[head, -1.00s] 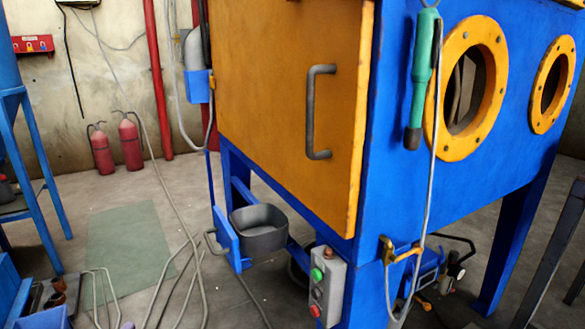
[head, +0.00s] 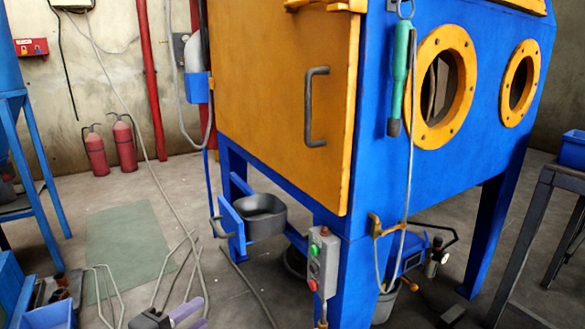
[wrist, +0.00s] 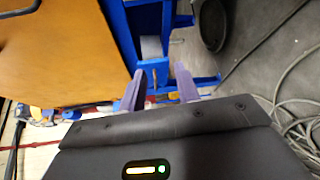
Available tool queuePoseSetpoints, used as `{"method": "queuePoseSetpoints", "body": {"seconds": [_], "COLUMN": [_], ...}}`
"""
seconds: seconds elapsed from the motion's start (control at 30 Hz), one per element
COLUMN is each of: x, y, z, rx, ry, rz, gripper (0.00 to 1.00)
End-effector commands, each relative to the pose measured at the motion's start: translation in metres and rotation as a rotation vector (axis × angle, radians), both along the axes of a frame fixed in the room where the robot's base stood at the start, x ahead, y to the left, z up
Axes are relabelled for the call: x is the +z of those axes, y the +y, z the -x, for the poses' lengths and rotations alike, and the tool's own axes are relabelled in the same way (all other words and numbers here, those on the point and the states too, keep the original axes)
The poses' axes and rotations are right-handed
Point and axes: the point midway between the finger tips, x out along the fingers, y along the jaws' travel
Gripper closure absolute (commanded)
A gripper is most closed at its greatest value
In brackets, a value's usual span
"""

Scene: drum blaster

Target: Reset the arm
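My gripper (head: 193,316) shows at the bottom of the head view, low in front of the blaster cabinet, with purple fingers. In the wrist view my gripper (wrist: 160,76) has its two fingers spread apart, with nothing between them. The blue blaster cabinet (head: 385,190) has a closed orange door (head: 270,90) with a dark handle (head: 311,106). The door also fills the left of the wrist view (wrist: 60,50). Most of my arm is out of the head view.
A grey bucket (head: 260,216) hangs low beside the cabinet. A control box (head: 323,262) is on its front leg. Loose hoses (wrist: 290,115) lie on the floor. Fire extinguishers (head: 124,145) stand by the wall. A dark bench (head: 560,180) is at right.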

Motion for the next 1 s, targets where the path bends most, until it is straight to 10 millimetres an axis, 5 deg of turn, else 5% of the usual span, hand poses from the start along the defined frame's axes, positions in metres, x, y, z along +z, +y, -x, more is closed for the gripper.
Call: {"method": "queuePoseSetpoints", "body": {"seconds": [0.17, 0.27, 0.4, 0.5, 0.7, 1.0], "x": [0.012, 0.017, 0.019, 0.021, 0.028, 0.041], "y": [-0.087, -0.156, -0.239, -0.281, -0.325, -0.338], "z": [-0.023, -0.024, 0.0, 0.026, 0.077, 0.109], "rx": [-0.194, -0.338, -0.504, -0.586, -0.65, -0.615], "ry": [0.166, 0.298, 0.454, 0.512, 0.482, 0.292], "rz": [-0.116, -0.25, -0.506, -0.715, -1.146, -1.496], "gripper": [0.68, 0.68, 0.68, 0.68, 0.68, 0.68]}}
